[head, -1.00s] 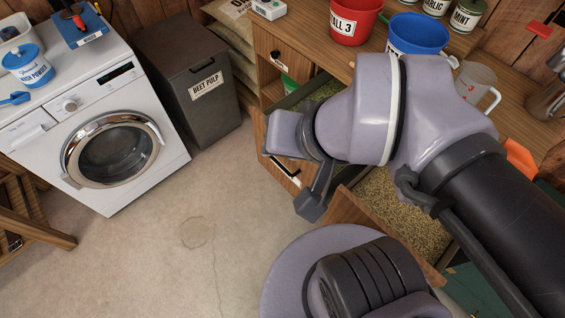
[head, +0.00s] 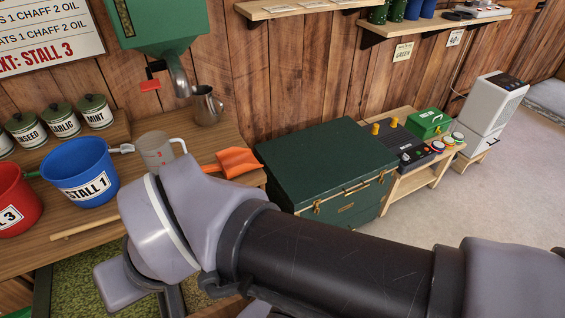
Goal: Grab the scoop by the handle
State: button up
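An orange scoop (head: 238,162) lies on the wooden bench near its right end in the head view, its broad part toward the right. Its narrow part points left, toward my arm, and is partly hidden. My arm crosses the lower middle of the view, in front of the bench. Only dark parts near its end, perhaps my gripper (head: 172,301), show at the bottom edge, below and left of the orange scoop and apart from it. The fingers cannot be made out.
A grey jug (head: 157,150), a metal pitcher (head: 207,106), a blue bucket (head: 80,172) and a red bucket (head: 15,202) stand on the bench. A green dispenser (head: 160,28) hangs above. A green chest (head: 325,165) stands right of the bench. Floor is clear at the right.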

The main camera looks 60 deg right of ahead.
aim_at(232, 161)
jog(key=z, duration=1.4)
jog(key=l+u, duration=0.35)
jog(key=l, duration=0.3)
jog(key=i+l+u, duration=0.35)
jog(key=l+u, duration=0.2)
jog(key=i+l+u, duration=0.25)
jog(key=l, duration=0.2)
jog(key=l+u, duration=0.55)
jog(key=l, duration=0.2)
